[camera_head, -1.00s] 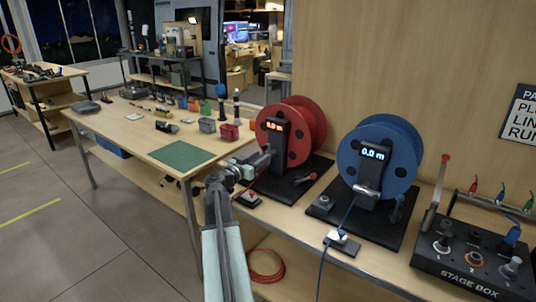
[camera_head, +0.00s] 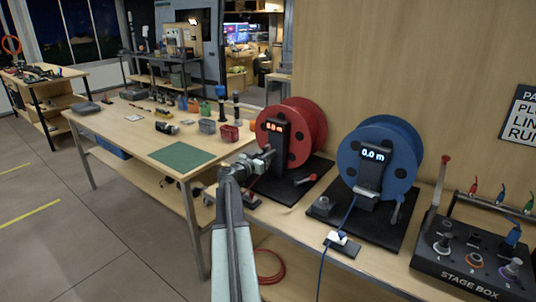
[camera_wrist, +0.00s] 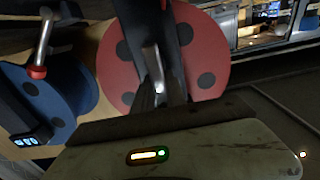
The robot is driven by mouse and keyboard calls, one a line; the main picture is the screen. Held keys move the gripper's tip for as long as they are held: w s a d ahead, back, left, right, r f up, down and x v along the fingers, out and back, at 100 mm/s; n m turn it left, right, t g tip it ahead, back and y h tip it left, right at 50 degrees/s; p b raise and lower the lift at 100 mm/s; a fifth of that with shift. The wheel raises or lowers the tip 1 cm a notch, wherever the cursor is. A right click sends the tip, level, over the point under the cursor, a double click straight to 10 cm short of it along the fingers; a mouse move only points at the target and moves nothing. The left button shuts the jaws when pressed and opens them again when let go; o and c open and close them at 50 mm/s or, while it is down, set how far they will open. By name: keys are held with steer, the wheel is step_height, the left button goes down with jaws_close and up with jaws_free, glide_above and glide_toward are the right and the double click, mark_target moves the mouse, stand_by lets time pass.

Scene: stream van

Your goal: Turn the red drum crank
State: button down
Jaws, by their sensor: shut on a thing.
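The red drum (camera_head: 309,117) stands upright on a black base, its dark display post (camera_head: 278,143) in front. The display's lit digits are not clear to me. A crank with a red grip (camera_head: 309,177) shows low at the drum's right side, apart from my gripper. The red grip (camera_wrist: 38,72) also shows at left in the wrist view. My gripper (camera_head: 266,155) is at the lower front of the display post. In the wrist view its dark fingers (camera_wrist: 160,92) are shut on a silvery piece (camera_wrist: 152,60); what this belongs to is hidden.
The blue drum (camera_head: 398,144), reading 0.0 m, stands close to the right. The stage box (camera_head: 465,272) is at the far right. A green mat (camera_head: 182,155) lies bare on the left table, with a red bin (camera_head: 229,132) and several small items behind it.

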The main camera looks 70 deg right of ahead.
steer(key=shift+m, duration=0.3)
